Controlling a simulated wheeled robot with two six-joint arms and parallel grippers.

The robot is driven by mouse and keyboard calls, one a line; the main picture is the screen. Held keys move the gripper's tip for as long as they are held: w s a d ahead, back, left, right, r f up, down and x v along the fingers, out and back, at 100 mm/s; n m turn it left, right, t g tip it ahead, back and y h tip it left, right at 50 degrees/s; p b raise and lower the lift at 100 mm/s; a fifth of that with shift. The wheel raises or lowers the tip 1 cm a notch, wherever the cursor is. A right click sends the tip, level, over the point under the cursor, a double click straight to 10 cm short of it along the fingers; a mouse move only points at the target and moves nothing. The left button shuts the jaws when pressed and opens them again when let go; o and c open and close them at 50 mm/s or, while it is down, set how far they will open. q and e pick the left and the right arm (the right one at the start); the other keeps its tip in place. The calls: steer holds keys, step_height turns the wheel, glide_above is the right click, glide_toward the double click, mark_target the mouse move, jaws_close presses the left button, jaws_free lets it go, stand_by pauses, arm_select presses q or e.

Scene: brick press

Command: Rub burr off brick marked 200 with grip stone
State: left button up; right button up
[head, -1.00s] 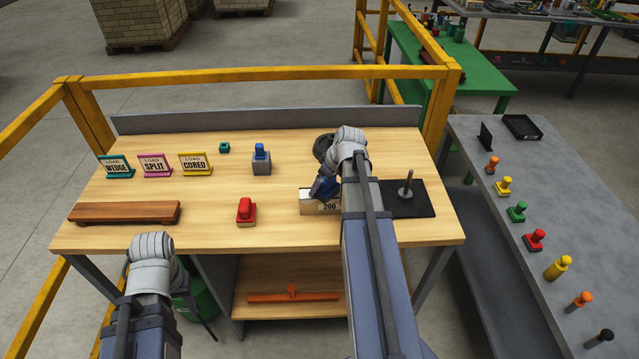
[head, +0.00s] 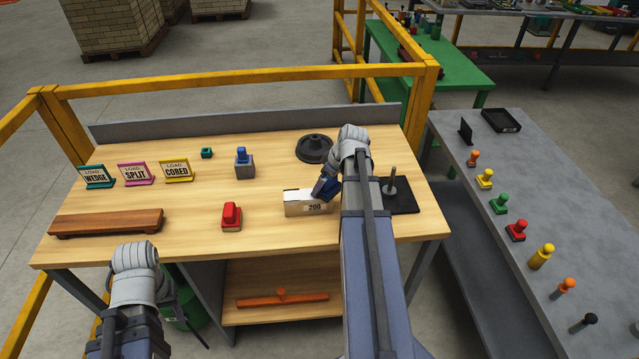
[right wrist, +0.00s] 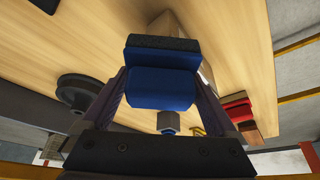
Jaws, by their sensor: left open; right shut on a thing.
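The brick marked 200 (head: 296,207) is a cream block standing on the wooden bench, its number facing me. My right gripper (head: 326,187) is shut on a blue grip stone with a dark, rough face. The right wrist view shows the grip stone (right wrist: 160,88) between the fingers, dark face outward. In the head view it is at the brick's right end, near its top; I cannot tell whether they touch. The burr is not discernible. My left gripper (head: 188,302) is open, low in front of the bench, and partly hidden by its wrist.
A red-handled block (head: 231,216) stands left of the brick, and a blue-topped grey block (head: 245,166) behind it. A black round base (head: 314,148) is at the back. A black plate with a post (head: 402,197) is right. A wooden board (head: 105,222) lies left.

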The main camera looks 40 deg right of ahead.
steer(key=shift+s+d, duration=0.1)
steer(key=shift+s, duration=0.05)
steer(key=shift+d+r+p, duration=0.1)
steer(key=shift+r+p, duration=0.25)
steer(key=shift+p, duration=0.15)
step_height(320, 180, up, 5)
steer(key=p, duration=0.5)
steer(key=shift+r, duration=0.1)
step_height(320, 180, up, 3)
steer(key=p, duration=0.3)
